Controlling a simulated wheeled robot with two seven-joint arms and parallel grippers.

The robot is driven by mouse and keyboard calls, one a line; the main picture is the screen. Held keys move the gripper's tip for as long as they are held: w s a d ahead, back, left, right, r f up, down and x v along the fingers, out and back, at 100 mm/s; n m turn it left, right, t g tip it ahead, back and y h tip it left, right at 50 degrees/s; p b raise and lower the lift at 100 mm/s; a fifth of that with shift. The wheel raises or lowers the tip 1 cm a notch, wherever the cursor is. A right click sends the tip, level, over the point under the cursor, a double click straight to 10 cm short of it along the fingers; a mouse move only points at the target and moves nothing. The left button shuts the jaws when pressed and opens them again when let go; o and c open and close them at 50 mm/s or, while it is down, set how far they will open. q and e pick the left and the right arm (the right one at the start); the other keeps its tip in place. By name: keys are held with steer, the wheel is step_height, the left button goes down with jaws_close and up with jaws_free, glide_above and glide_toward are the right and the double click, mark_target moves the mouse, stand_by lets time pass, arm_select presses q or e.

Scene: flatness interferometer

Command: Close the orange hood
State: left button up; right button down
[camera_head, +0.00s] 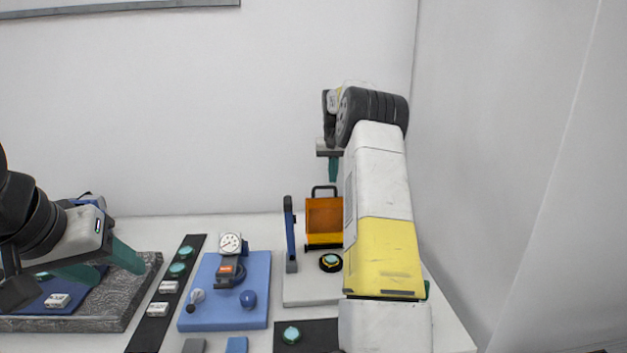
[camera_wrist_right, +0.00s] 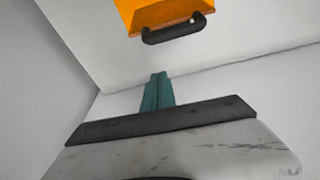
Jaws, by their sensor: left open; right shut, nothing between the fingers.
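The orange hood (camera_head: 324,217) stands raised at the back of a light grey base plate (camera_head: 309,291), with a black handle (camera_head: 324,189) on its top edge. In the right wrist view the orange hood (camera_wrist_right: 160,12) shows at the top with its black handle (camera_wrist_right: 177,28). My right gripper (camera_head: 333,171) is above and slightly right of the handle, apart from it. Its teal fingers (camera_wrist_right: 158,92) are together and empty. My left gripper (camera_head: 105,266) is at the far left, open, over the dark grey slab. My right arm hides the right side of the hood's station.
A blue upright post (camera_head: 290,230) stands left of the hood, and a round black-and-teal piece (camera_head: 330,262) sits before it. A blue base (camera_head: 206,318) with a dial gauge (camera_head: 230,243) and a black strip (camera_head: 150,325) lie left. The wall is behind.

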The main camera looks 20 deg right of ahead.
steer(key=shift+s+a, duration=0.3)
steer(key=shift+s, duration=0.65)
steer(key=shift+s+a, duration=0.3)
steer(key=shift+s, duration=0.6)
